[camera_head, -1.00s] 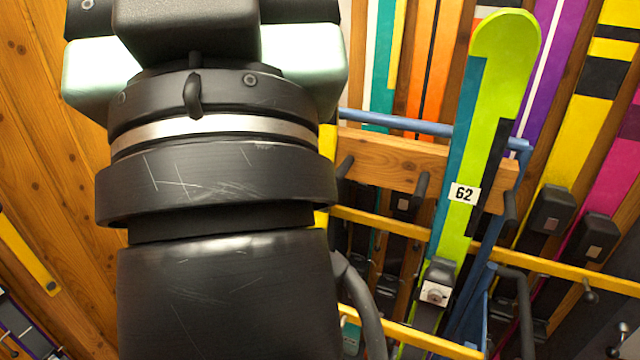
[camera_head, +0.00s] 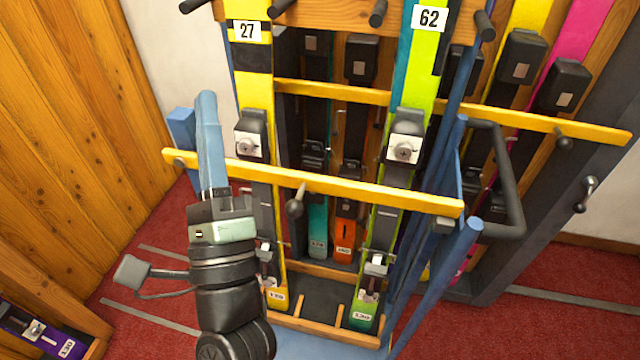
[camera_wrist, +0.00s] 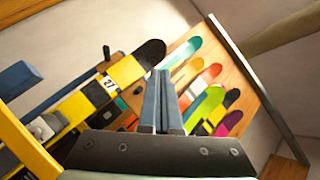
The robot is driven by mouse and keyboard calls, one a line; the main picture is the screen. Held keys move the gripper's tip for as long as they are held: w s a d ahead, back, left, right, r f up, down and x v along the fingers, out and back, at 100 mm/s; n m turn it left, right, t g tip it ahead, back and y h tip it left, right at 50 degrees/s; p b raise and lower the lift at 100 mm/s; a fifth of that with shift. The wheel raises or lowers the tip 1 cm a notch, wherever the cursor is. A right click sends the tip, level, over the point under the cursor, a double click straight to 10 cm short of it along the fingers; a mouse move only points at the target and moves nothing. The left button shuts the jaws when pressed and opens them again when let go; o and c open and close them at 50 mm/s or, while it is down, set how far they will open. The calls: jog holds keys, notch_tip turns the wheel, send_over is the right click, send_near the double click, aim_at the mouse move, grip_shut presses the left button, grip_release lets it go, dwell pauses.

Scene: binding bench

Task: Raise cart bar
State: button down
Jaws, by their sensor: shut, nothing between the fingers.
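The cart bar, a yellow bar (camera_head: 350,190), runs across the front of the blue-framed ski cart, in front of the skis. A dark round knob (camera_head: 294,207) sits at its middle. My gripper (camera_head: 207,98) is at the bar's left end, fingers pointing up, shut and empty. Its blue-grey fingers overlap the bar in the head view; I cannot tell whether they touch it. In the wrist view the shut fingers (camera_wrist: 163,80) stand to the right of the yellow bar (camera_wrist: 30,145), with a gap between them. Part of the bar is hidden behind the fingers.
The cart holds a yellow ski numbered 27 (camera_head: 252,80) and a green ski numbered 62 (camera_head: 415,75). A second yellow bar (camera_head: 540,118) crosses the rack behind. A blue post (camera_head: 181,128) stands beside my gripper.

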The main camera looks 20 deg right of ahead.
jog(key=s+d+f+m+g+h+b, duration=0.1)
jog(key=f+m, duration=0.4)
jog(key=f, duration=0.5)
jog(key=s+d+f+m+g+h+b, duration=0.2)
jog(key=d+f+m+g+h, duration=0.2)
jog(key=f, duration=0.6)
jog(key=s+d+f+m+g+h+b, duration=0.2)
jog(key=d+f+m+g, duration=0.1)
jog(key=f+m, duration=0.4)
notch_tip(320, 180, down, 4)
jog(key=shift+d+r+m+h+b, duration=0.1)
jog(key=shift+d+m+h+b, duration=0.25)
jog(key=shift+d, duration=0.45)
jog(key=w+d+r+p, duration=0.2)
jog(key=w+d+r, duration=0.3)
jog(key=w, duration=0.3)
jog(key=shift+d+r+p, duration=0.2)
jog(key=shift+r+p, duration=0.2)
jog(key=shift+r, duration=0.35)
